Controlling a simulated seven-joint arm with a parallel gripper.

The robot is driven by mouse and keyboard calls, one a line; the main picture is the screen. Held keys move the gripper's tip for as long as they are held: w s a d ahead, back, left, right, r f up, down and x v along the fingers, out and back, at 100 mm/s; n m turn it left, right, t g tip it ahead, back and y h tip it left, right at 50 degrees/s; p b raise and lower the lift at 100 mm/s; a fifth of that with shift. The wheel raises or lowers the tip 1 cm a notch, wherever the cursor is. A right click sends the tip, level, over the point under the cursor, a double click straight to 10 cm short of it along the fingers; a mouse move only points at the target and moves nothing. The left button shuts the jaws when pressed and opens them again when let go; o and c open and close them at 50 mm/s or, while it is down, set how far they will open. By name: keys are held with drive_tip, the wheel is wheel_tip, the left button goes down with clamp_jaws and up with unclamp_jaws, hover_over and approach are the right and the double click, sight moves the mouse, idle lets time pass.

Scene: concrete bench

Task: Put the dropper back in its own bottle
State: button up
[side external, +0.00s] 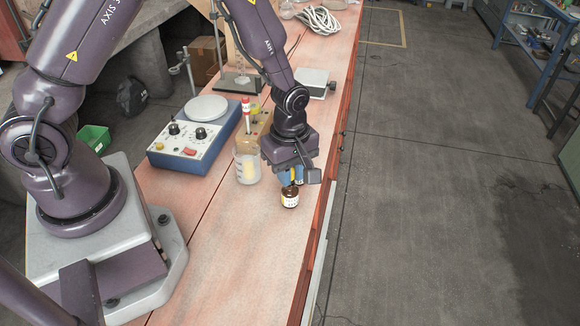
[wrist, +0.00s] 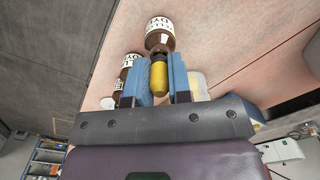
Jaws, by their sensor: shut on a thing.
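My gripper (side external: 293,180) points down over the bench, its blue fingers shut on the dropper's yellow bulb (wrist: 159,78). The dropper's lower part is hidden. A brown bottle (wrist: 160,35) with a white label lies straight beyond the bulb in the wrist view, its neck overlapped by it. I cannot tell whether the dropper is inside the neck. A second brown bottle (wrist: 128,68) is just left of it, partly behind the left finger.
A blue stirrer unit (side external: 188,148) with a white round plate stands farther left. The bench front is clear; its right edge (side external: 325,215) is close to the bottle.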

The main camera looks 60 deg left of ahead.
drive_tip(key=shift+f, duration=0.2)
drive_tip(key=o, duration=1.1)
drive_tip(key=shift+r, duration=3.55)
